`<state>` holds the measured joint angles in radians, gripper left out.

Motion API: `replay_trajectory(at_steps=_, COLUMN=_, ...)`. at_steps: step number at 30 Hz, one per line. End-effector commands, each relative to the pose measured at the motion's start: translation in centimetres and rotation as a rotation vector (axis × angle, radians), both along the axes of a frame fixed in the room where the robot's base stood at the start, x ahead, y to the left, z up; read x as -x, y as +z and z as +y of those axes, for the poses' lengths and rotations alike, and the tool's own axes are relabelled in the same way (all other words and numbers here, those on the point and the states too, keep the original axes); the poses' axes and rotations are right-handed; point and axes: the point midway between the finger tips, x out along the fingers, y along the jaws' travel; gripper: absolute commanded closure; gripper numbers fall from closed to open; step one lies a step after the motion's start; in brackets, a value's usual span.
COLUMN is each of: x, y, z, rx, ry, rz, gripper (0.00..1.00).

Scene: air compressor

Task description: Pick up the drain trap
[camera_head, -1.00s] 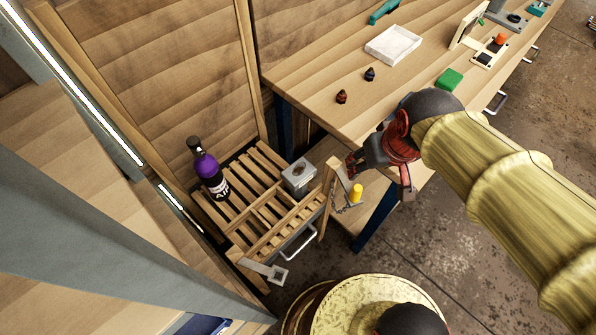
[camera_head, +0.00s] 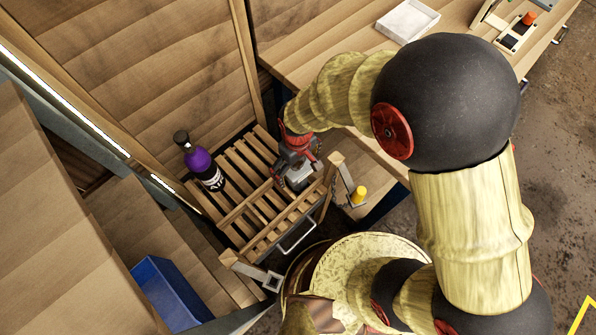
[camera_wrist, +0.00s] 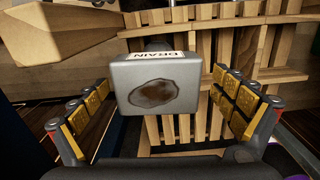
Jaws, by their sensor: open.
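The drain trap is a grey box with a white "DRAIN" label and a dark rusty opening; it is in the middle of the wrist view (camera_wrist: 158,88). In the head view the drain trap (camera_head: 299,182) sits at the right side of the slatted wooden rack, mostly hidden by my gripper. My gripper (camera_head: 297,172) is over it, and in the wrist view its open fingers (camera_wrist: 162,110) stand to the left and right of the drain trap. A gap shows on each side, and the fingers do not appear to touch it.
A purple and black bottle (camera_head: 203,163) stands on the left of the slatted rack (camera_head: 240,180).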

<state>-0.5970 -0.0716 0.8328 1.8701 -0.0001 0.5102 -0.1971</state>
Motion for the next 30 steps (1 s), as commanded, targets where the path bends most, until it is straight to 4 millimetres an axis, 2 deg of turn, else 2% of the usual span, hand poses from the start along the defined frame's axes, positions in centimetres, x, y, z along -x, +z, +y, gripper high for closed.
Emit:
replay_trajectory(at_steps=6, x=-0.4, y=-3.4, z=-0.1, rx=0.001, ry=-0.001, rz=0.001, gripper=0.03)
replay_trajectory(at_steps=9, x=-0.4, y=-4.4, z=-0.1, rx=0.001, ry=-0.001, rz=0.001, gripper=0.03)
replay_trajectory(at_steps=17, x=-0.5, y=-4.4, z=-0.1, rx=0.000, ry=-0.001, rz=0.000, gripper=0.04)
replay_trajectory(at_steps=30, x=-0.5, y=-4.4, z=-0.1, rx=0.000, ry=-0.001, rz=0.000, gripper=0.29)
